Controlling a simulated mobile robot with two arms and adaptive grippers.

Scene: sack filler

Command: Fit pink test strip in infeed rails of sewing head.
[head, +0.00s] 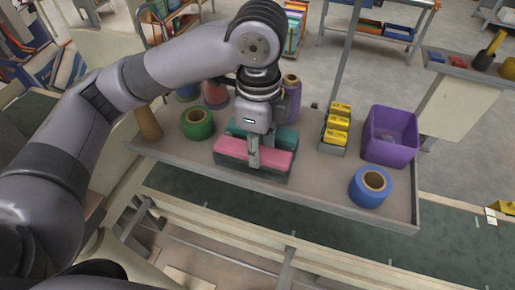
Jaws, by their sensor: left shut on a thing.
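The pink test strip (232,147) lies flat in a dark grey-green holder (240,172) on the tray-like shelf. A teal strip lies just behind it. My left gripper (253,159) reaches down from above with its fingers at the middle of the pink strip, shut on it. The fingers and wrist hide the strip's centre and part of the teal piece. I cannot make out whether the strip is lifted off its holder. My right gripper is out of view. I cannot make out the sewing head or its infeed rails.
The shelf (330,200) has a raised rim. On it stand a green spool (197,124), a purple spool (291,100), a blue roll (369,188), a purple bin (390,136) and several yellow boxes (337,124). A dark green conveyor belt (200,201) runs in front.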

